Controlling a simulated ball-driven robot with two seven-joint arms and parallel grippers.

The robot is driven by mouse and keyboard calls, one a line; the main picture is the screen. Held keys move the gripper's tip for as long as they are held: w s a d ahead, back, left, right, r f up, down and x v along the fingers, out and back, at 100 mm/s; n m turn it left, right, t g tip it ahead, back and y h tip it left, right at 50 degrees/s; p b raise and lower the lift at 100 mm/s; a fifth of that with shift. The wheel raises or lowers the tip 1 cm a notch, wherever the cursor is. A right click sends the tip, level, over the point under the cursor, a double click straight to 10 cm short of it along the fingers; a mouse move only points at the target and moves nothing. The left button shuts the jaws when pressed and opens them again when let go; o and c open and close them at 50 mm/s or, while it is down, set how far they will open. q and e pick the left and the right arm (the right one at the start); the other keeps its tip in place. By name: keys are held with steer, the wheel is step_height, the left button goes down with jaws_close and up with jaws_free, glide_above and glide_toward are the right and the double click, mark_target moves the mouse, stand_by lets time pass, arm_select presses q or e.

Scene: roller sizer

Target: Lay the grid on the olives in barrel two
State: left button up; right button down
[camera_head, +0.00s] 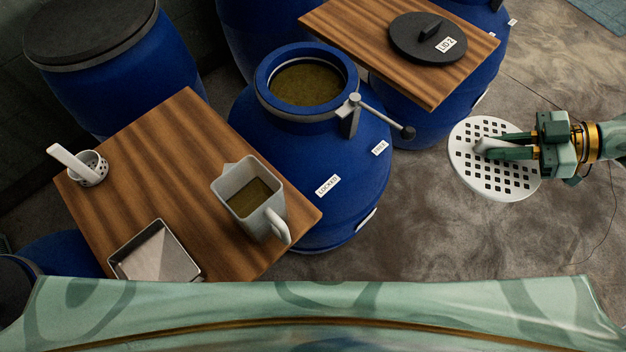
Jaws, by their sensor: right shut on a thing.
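The grid (470,172) is a white round plate with square holes and a raised handle in its middle. My right gripper (484,147) is shut on the grid's handle and holds it out at the right, over the floor, apart from the barrel. The open blue barrel (345,165) stands at centre, with olive-brown contents (306,84) inside its round mouth. A label on it reads "LOCKED"; a smaller label is hard to read. A black lid (416,38) marked "LID 2" lies on a wooden board at the top. My left gripper is not in view.
A metal arm with a dark knob (408,132) sticks out from the barrel's neck toward the right. The wooden table (150,130) at left carries a jug (225,185), a perforated ladle (88,165) and a metal tray (190,262). Other blue barrels (130,85) stand around. The floor at right is clear.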

mark_target(459, 148)
stand_by(0.4)
steer(key=shift+w+f+m+t, duration=0.1)
steer(key=shift+f+m+t, duration=0.1)
steer(key=shift+m+t, duration=0.25)
steer(key=a+r+m+t, duration=0.1)
steer(key=a, duration=0.1)
steer(key=a+r+t+h, duration=0.1)
steer(key=a, duration=0.1)
steer(key=w+a+r+m+t, duration=0.1)
steer(key=a, duration=0.2)
steer(key=shift+a+m+h, duration=0.1)
steer(key=shift+m+h, duration=0.2)
steer(key=shift+m, duration=0.05)
steer(key=a+r, duration=0.6)
steer(key=shift+s+a, duration=0.25)
steer(key=shift+a, duration=0.1)
